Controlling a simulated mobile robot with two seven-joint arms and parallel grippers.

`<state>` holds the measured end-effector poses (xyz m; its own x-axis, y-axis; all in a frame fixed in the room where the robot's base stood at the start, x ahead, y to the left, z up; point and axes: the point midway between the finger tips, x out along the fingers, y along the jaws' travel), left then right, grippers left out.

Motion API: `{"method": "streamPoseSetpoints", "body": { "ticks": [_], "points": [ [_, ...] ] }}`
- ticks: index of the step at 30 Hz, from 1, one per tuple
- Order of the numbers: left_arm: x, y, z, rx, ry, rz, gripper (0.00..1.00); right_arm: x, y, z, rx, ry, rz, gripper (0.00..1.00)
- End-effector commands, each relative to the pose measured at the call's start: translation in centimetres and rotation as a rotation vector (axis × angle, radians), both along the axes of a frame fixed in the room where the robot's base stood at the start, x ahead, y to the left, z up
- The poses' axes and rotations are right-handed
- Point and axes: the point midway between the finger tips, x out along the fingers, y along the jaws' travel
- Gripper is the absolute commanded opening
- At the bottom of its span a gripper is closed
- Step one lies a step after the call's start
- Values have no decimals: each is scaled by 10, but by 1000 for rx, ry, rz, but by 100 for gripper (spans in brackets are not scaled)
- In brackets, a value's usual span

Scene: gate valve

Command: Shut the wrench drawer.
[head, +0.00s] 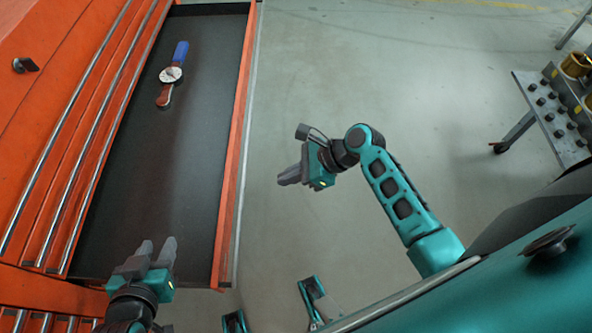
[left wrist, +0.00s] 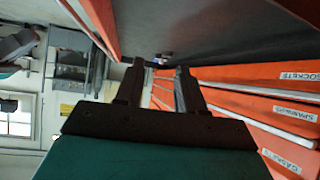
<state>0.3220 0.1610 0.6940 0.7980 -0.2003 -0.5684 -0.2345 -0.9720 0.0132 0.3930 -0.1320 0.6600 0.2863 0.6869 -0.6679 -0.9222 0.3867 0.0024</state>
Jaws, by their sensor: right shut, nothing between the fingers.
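The open drawer (head: 150,170) is pulled out to the right from the orange cabinet. It has a dark liner and an orange front panel (head: 232,150). A wrench (head: 171,74) with a blue handle, round dial and red end lies inside, toward the far end. My left gripper (head: 157,250) is over the drawer's near end in the head view, fingers apart and empty. In the left wrist view its two fingers (left wrist: 159,88) also stand apart. I cannot tell whether it touches the drawer. My right gripper (head: 285,178) is shut and empty, to the right of the front panel and apart from it.
The cabinet (head: 45,110) fills the left side. In the left wrist view, its drawers carry labels such as SPANNERS (left wrist: 294,113). A rack (head: 553,112) with dark knobs and a yellow part stands at the right. Bare grey floor (head: 400,60) lies between.

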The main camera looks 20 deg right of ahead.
Motion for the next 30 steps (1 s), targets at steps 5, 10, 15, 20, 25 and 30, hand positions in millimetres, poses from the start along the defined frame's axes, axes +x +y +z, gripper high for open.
{"method": "streamPoseSetpoints", "body": {
  "ticks": [5, 10, 15, 20, 25, 30],
  "points": [
    [1, -8, -11, -11, 3, -15, 38, 12, 28, -31, 2, -1, 1, 0],
    [6, -12, -8, -18, -5, -24, 38, 22, 52, -33, -1, -4, 1, 0],
    [11, -12, -4, -19, -21, -24, 38, 27, 66, -33, -3, -2, 1, 0],
    [12, -12, -4, -19, -21, -24, 38, 29, 69, -32, -3, -1, -1, 0],
    [11, -12, -5, -20, -20, -24, 38, 29, 69, -32, -3, -1, -1, 0],
    [9, -12, -7, -19, -14, -23, 38, 29, 69, -32, -3, -2, 0, 0]
  ]
}}
